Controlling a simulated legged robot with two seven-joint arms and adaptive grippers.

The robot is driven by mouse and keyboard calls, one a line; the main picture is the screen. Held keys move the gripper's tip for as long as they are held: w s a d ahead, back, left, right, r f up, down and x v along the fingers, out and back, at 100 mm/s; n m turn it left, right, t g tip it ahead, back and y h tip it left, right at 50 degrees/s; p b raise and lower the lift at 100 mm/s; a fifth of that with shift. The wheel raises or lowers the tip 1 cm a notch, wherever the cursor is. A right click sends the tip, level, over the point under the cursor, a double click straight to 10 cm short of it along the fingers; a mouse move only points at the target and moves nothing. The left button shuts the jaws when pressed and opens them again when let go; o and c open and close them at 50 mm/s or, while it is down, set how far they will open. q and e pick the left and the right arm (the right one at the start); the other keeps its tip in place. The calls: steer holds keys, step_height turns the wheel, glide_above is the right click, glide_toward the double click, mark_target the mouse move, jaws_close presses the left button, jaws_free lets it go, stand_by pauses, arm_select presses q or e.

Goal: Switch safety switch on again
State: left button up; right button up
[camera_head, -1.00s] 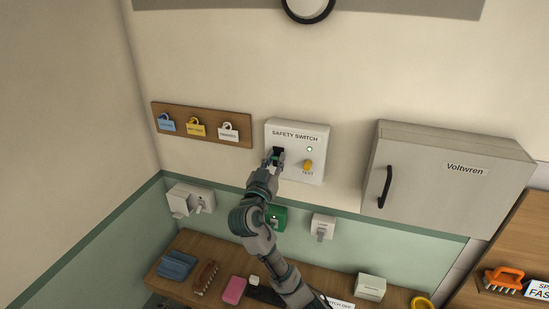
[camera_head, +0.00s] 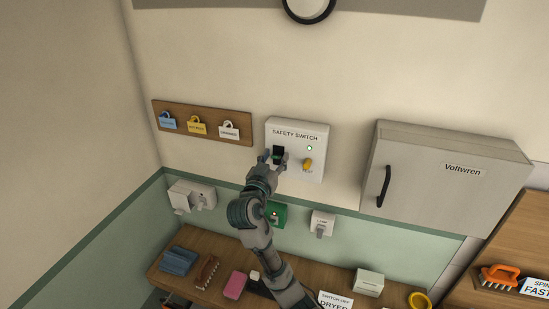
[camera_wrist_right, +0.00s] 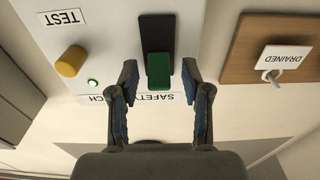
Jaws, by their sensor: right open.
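The white safety switch box (camera_head: 310,142) is mounted on the wall. In the wrist view, which shows it upside down, its black slot (camera_wrist_right: 157,32) has a green lever (camera_wrist_right: 159,72) at the end by the SAFETY SWITCH lettering. A small lamp (camera_head: 309,148) on the box glows green, also in the wrist view (camera_wrist_right: 93,83). The yellow TEST knob (camera_head: 308,164) is below the lamp. My right gripper (camera_head: 274,158) is open in front of the slot; in the wrist view its fingers (camera_wrist_right: 160,98) are on either side of the lever's end, with gaps. My left gripper is not in view.
A wooden board (camera_head: 178,114) with several tagged hooks is left of the switch. A grey Voltwren cabinet (camera_head: 450,172) juts out at right. Below are wall sockets, a green box (camera_head: 277,212) and a shelf (camera_head: 215,245) holding brushes, a pink sponge (camera_head: 235,285) and small items.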

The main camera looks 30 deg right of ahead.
steer(key=v, duration=1.1)
steer(key=shift+a, duration=0.3)
steer(key=shift+d+f, duration=0.15)
